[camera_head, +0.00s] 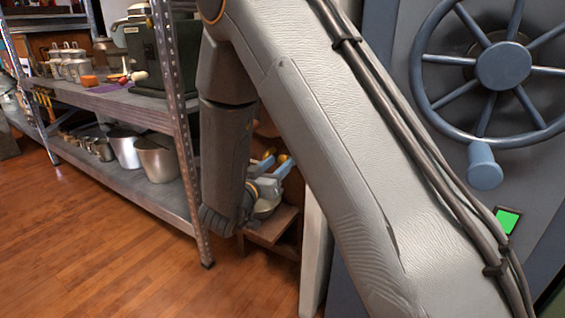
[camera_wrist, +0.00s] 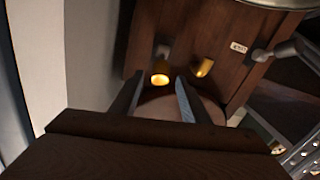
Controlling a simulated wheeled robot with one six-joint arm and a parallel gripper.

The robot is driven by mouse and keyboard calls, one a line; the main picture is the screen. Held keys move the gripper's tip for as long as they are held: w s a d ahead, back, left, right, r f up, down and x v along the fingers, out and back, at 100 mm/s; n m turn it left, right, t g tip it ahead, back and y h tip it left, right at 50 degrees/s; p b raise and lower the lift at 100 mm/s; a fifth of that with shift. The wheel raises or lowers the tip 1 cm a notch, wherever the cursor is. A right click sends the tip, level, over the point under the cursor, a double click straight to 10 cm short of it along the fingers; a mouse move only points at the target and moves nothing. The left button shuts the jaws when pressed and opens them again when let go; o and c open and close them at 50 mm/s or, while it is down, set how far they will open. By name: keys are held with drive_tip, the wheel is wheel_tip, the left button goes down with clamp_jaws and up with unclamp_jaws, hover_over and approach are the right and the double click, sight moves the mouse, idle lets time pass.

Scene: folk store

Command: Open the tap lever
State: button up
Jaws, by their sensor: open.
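A dark wooden body (camera_wrist: 220,35) with a small pale label fills the upper middle of the wrist view. Two small yellow-gold pieces stick out of it: a bright left one (camera_wrist: 160,79) and a duller right one (camera_wrist: 202,67). They look like parts of taps, but I cannot tell which is the tap lever. My gripper (camera_wrist: 160,77) is open, its fingers pointing at the wooden body with the left gold piece appearing between the tips. I cannot tell whether they touch. In the head view my gripper (camera_head: 272,166) is small and partly hidden behind my arm.
A metal shelf unit (camera_head: 115,108) with pots stands at left. A wooden ledge (camera_head: 270,226) lies below my gripper. A grey door with a blue handwheel (camera_head: 503,66) is at right. The wooden floor (camera_head: 110,250) at front left is clear.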

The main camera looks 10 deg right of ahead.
sight(282, 160)
drive_tip(key=shift+b+x, duration=0.35)
drive_tip(key=shift+x, duration=1.3)
clamp_jaws()
